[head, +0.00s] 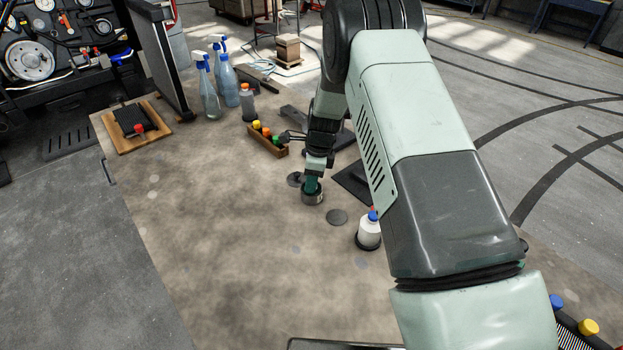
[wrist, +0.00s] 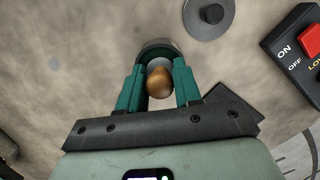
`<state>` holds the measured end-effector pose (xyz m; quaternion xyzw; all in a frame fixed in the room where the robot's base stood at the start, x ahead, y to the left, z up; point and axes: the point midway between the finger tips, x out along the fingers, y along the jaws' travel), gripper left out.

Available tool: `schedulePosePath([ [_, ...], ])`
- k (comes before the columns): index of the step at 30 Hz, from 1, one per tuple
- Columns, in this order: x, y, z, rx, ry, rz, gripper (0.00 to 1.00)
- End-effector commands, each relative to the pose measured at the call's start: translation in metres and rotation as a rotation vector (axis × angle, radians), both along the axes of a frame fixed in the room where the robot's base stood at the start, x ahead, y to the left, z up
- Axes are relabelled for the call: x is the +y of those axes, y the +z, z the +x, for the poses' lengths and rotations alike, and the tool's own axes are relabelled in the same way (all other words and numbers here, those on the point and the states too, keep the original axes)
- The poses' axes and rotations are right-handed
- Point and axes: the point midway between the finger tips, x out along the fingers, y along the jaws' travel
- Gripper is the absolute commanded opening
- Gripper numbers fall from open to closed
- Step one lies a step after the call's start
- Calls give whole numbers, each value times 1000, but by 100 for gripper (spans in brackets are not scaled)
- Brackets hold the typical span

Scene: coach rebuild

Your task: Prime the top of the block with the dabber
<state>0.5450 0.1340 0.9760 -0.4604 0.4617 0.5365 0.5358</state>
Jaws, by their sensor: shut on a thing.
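My gripper (head: 312,183) points down over a small round metal pot (head: 313,198) on the worn table. In the wrist view, my green fingers (wrist: 157,88) are shut on a rounded orange-brown knob (wrist: 158,84), which looks like the dabber's handle. The rim of the dark pot (wrist: 152,46) shows just beyond the fingertips. The dabber's lower end is hidden, so I cannot tell whether it touches the pot's inside. A dark flat block (head: 131,118) lies on a wooden board (head: 158,132) at the far left; I cannot tell whether it is the task's block.
A knobbed grey disc (wrist: 212,14) lies near the pot. A switch box (wrist: 300,42) is at right. Spray bottles (head: 208,95) and a wooden rack (head: 266,140) stand behind.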

Motion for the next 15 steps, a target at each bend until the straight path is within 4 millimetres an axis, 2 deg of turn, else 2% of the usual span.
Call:
schedulePosePath([
  [8,0,-1,-1,1,0,-1,9],
  [15,0,18,0,0,0,-1,9],
])
